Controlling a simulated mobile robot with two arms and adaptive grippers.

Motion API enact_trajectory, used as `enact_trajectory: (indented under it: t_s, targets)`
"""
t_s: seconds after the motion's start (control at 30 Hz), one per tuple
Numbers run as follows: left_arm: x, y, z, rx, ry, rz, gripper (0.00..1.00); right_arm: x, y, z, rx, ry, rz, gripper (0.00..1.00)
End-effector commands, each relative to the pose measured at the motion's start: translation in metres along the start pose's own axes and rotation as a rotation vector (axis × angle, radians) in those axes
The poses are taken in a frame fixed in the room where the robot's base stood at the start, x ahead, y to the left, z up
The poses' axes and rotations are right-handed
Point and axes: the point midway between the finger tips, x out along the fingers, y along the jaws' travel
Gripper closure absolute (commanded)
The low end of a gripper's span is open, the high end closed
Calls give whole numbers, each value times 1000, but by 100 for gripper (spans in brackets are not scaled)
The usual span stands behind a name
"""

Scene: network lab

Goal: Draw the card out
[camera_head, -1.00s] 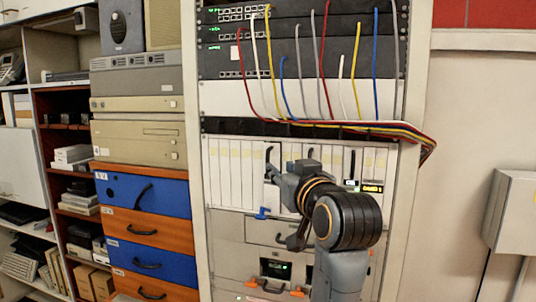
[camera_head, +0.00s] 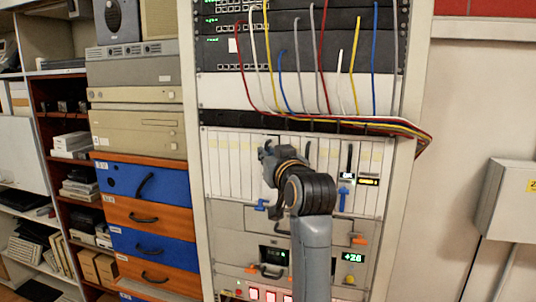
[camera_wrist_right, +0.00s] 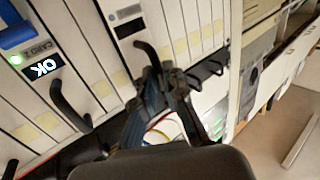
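White cards stand side by side in the rack's card cage (camera_head: 225,165). My right gripper (camera_head: 265,152) is at the upper left-middle of this row. In the wrist view its dark fingers (camera_wrist_right: 165,78) are beside the free end of a black card handle (camera_wrist_right: 147,52); whether they touch or grip it is unclear. That card's small display (camera_wrist_right: 128,27) is dark. A neighbouring card has a black handle (camera_wrist_right: 70,105), a lit "OK" display (camera_wrist_right: 42,68) and a blue latch (camera_wrist_right: 15,35). In the head view one blue latch (camera_head: 262,204) lies sideways, another (camera_head: 343,198) stands upright. My left gripper is out of view.
Coloured cables (camera_head: 340,123) hang just above the card row. Below are panels with a green display (camera_head: 353,258) and orange tabs (camera_head: 358,240). Blue and orange drawers (camera_head: 148,185) stand left; a grey wall box (camera_head: 505,205) is right.

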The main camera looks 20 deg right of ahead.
Motion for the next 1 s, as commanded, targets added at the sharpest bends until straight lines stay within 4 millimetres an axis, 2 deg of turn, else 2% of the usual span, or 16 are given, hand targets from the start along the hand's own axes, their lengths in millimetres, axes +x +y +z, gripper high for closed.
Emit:
enact_trajectory:
  t_s: [0.3,0.6,0.9,0.93,1.0]
  targets:
    - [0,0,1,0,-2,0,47,-1,-1,0,-1,0,-1,100]
    - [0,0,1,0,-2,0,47,-36,-25,0,-2,-1,-2,100]
    - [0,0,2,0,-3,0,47,-39,-26,-1,-1,0,-1,100]
    - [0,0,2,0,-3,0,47,-39,-26,-1,-1,0,-1,90]
    - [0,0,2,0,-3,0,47,-39,-26,-1,-1,0,-1,75]
